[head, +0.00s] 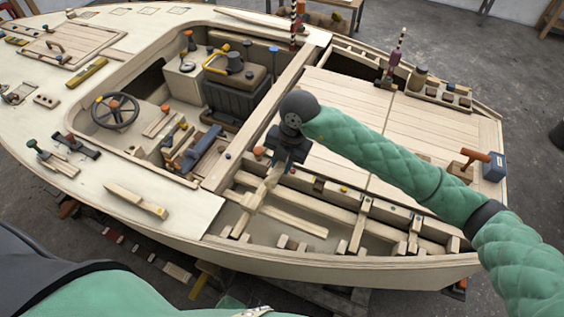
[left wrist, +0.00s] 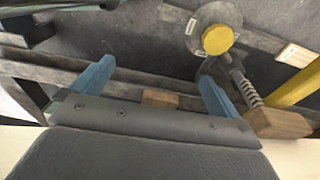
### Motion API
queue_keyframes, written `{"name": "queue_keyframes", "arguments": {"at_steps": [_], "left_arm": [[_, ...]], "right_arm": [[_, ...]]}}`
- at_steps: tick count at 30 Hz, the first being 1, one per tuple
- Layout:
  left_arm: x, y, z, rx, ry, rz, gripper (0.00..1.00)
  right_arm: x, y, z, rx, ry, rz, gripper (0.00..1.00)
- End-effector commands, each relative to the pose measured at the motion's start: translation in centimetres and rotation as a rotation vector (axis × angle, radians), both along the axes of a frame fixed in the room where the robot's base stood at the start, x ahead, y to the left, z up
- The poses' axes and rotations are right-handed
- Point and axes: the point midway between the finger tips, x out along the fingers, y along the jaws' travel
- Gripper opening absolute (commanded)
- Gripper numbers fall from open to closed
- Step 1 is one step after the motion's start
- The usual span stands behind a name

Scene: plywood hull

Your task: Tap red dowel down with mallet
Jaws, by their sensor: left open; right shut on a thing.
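My right gripper (head: 280,165) is over the open ribbed bay of the plywood hull and is shut on a pale wooden piece (head: 266,188). The piece slants down to the lower left; I cannot tell for sure whether it is the mallet's handle. Small coloured dowel tops show along the bay's edge. A reddish-orange one (head: 258,152) stands just left of the gripper, apart from it; whether it is the red dowel is unclear. My left gripper (left wrist: 157,80) is open and empty, its blue fingers wide apart; it is not visible in the head view.
An orange-handled tool (head: 475,156) rests on the deck at right beside a blue box (head: 494,167). A steering wheel (head: 115,110) and seat (head: 238,100) fill the cockpit. A yellow-capped part (left wrist: 218,39) and wooden block (left wrist: 277,123) lie near my left gripper.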

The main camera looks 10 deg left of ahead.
Motion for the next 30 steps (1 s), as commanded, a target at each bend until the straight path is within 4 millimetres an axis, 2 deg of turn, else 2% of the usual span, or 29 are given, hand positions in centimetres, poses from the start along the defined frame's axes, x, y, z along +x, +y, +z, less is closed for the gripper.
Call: {"name": "queue_keyframes", "arguments": {"at_steps": [3, 6, 15, 21, 30], "left_arm": [[0.2, -0.1, 0.0, 0.0, 0.006, 0.001, 1.0], [0.6, -0.6, 1.8, -0.007, 0.003, 0.001, 1.0], [0.9, -1.2, 4.6, -0.015, 0.02, 0.006, 1.0], [0.9, -1.4, 5.6, -0.016, 0.028, 0.008, 1.0], [0.8, -1.4, 5.8, -0.017, 0.032, 0.008, 1.0]], "right_arm": [[0.0, 0.0, -0.9, 0.0, 0.0, -0.002, 0.0], [0.0, 0.0, -1.9, 0.0, 0.001, -0.002, 0.0], [0.0, 0.0, -4.5, 0.0, 0.0, -0.001, 0.0], [0.0, 0.0, -5.3, 0.0, 0.0, 0.0, 0.0], [0.0, 0.0, -5.3, 0.0, 0.0, 0.0, 0.0]]}}
